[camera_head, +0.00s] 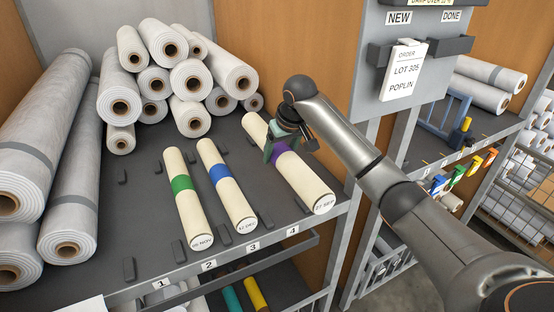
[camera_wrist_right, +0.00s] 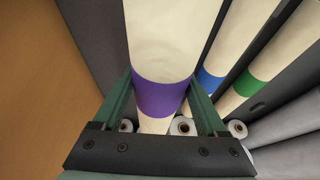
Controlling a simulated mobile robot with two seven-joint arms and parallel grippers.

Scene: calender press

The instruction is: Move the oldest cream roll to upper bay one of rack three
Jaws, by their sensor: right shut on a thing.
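Three cream rolls lie side by side on the dark shelf, tags facing front. One has a green band (camera_head: 181,184), one a blue band (camera_head: 219,172) with a tag hard to read, and one a purple band (camera_head: 305,178) with a tag reading 27 SEP. The green one's tag seems to read NOV. My right gripper (camera_head: 278,150) is shut on the purple-banded roll around its band. The wrist view shows both green fingers (camera_wrist_right: 160,88) on either side of this roll (camera_wrist_right: 162,40). Whether the roll touches the shelf is unclear. My left gripper is out of view.
White rolls are stacked behind (camera_head: 190,80) and at left (camera_head: 75,190). The shelf edge carries numbers 1 to 4 (camera_head: 209,265), with small dark stops above it. An order board reading LOT 305 POPLIN (camera_head: 403,72) stands right. Another rack (camera_head: 470,130) stands beyond my arm.

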